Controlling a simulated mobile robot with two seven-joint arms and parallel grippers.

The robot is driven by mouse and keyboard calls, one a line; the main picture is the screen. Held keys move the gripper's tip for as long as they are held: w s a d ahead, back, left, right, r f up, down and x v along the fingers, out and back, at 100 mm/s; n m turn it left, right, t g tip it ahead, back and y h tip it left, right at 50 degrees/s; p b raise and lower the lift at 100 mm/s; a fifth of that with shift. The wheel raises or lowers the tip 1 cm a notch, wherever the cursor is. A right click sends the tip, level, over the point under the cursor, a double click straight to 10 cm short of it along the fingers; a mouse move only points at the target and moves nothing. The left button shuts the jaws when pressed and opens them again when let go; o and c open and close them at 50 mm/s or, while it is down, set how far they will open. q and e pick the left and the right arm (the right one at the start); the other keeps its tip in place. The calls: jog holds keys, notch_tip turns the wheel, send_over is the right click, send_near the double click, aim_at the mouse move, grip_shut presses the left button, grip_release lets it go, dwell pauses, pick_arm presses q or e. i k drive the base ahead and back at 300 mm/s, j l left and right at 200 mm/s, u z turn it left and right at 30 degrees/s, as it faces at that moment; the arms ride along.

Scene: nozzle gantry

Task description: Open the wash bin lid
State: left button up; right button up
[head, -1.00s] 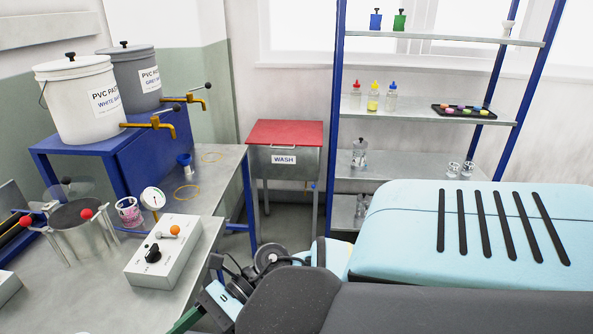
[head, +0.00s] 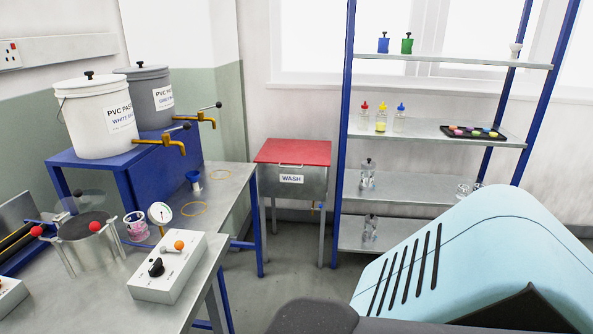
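The wash bin (head: 292,184) is a grey metal box on legs with a "WASH" label. It stands on the floor against the far wall, between the workbench and the shelf rack. Its red lid (head: 293,151) lies flat and closed on top, with a light handle along the front edge. Neither of my grippers shows in the head view, so whether they are open or shut is hidden.
The workbench (head: 95,285) at left carries a control box (head: 168,267), a gauge (head: 160,213) and a metal pot. Paste buckets (head: 98,118) with taps stand on a blue stand. The shelf rack (head: 400,198) stands right of the bin. Floor before the bin (head: 290,252) looks clear.

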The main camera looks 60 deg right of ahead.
aim_at(314, 153)
jog(key=z, duration=1.85)
jog(key=i+l, duration=0.5)
